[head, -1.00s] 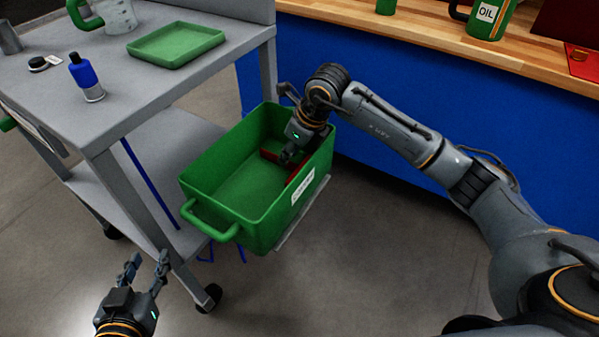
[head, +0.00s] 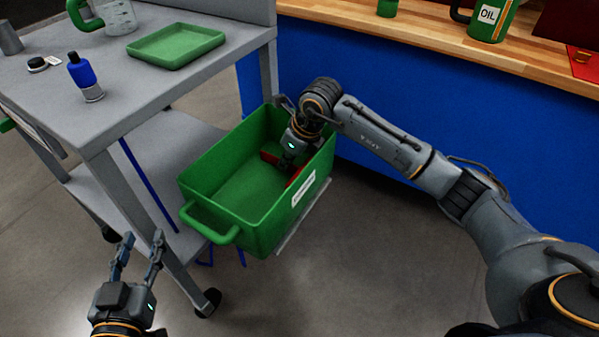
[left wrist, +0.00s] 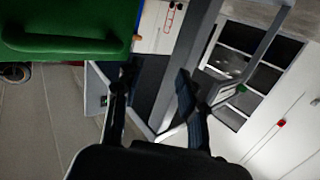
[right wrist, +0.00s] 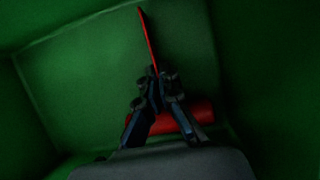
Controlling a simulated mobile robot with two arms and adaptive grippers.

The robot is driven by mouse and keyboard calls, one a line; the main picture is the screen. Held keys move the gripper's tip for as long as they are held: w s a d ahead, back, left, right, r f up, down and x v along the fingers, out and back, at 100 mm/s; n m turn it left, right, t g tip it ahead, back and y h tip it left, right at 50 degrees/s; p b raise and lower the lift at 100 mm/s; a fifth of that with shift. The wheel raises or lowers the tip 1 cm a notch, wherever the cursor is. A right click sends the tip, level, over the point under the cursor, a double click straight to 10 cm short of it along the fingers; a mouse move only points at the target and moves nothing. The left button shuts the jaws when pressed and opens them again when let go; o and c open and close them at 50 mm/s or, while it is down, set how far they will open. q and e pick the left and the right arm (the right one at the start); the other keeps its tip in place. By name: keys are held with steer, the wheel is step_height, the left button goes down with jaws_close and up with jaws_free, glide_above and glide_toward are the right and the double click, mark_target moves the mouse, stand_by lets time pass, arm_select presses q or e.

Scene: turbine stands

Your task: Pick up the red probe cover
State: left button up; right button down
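The red probe cover (right wrist: 196,113) lies low inside the green bin (head: 212,166). It has a thick red body and a thin strip that looks like a line in the right wrist view. In the head view it shows as red patches (head: 297,178) on both sides of my right gripper (head: 284,163), which reaches down into the bin. In the right wrist view the right fingertips (right wrist: 157,80) are nearly together, with the thin strip between them. The finger contact itself is dark. My left gripper (head: 140,250) is open and empty, left of the bin's handle.
A grey cart (head: 125,105) stands at the left with a green tray (head: 176,45), a blue bottle (head: 83,75) and a jug (head: 117,15) on top. A blue workbench (head: 420,110) with a wooden top is behind my right arm. Floor in front of the bin is clear.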

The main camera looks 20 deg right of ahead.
steer(key=shift+r, duration=0.1)
steer(key=shift+r, duration=0.25)
step_height(320, 180, up, 9)
steer(key=shift+f+p, duration=0.2)
steer(key=shift+p, duration=1)
arm_select(q)
steer(key=s+a+f+g+y, duration=0.2)
steer(key=s+f+g, duration=0.4)
steer(key=f, duration=0.3)
steer(key=shift+a+f+g, duration=0.25)
steer(key=shift+a+g, duration=0.05)
steer(key=shift+a, duration=0.15)
arm_select(e)
steer(key=shift+r, duration=0.35)
